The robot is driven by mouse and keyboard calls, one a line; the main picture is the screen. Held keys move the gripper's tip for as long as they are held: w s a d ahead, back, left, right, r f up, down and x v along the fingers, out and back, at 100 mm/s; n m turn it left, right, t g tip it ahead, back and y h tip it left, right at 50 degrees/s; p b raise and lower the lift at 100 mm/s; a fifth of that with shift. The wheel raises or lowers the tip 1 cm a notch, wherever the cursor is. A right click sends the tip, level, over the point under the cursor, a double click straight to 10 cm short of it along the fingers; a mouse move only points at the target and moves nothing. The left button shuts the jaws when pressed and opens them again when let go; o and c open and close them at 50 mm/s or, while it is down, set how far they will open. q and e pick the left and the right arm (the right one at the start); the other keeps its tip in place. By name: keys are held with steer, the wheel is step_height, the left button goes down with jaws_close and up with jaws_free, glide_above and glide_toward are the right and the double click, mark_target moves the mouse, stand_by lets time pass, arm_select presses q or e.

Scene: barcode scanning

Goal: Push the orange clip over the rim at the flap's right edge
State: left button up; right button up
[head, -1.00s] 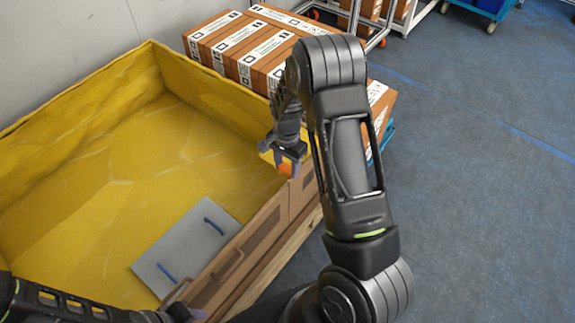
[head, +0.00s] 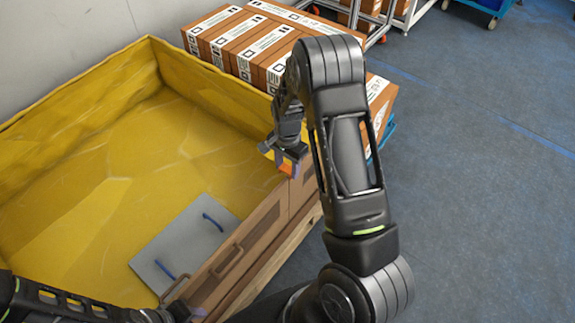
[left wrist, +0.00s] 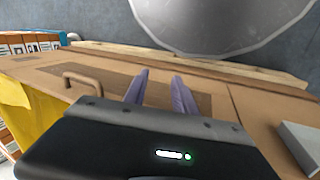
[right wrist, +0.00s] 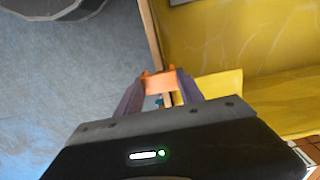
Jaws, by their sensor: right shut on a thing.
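The orange clip (head: 287,167) is held between the fingers of my right gripper (head: 284,161), at the far right end of the brown flap (head: 258,230). In the right wrist view the clip (right wrist: 160,82) spans between the two purple fingers, in line with the flap's narrow rim (right wrist: 150,32). How far it sits over the rim cannot be told. My left gripper (head: 188,313) is at the flap's near end. In the left wrist view its two fingers (left wrist: 160,90) are apart and empty, above the brown panel beside a handle (left wrist: 82,82).
The crate has a yellow liner (head: 90,180), and a grey panel with blue handles (head: 180,245) lies inside. Striped brown cartons (head: 250,45) stand behind it. The blue-grey floor (head: 460,190) on the right is clear.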

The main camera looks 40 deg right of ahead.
mark_target(287, 169)
steer(key=shift+f+b, duration=1.3)
steer(key=shift+f, duration=0.6)
steer(key=o, duration=1.4)
step_height(287, 169, up, 8)
steer(key=shift+f+p, duration=0.1)
steer(key=shift+p, duration=0.2)
steer(key=shift+s+f, duration=0.1)
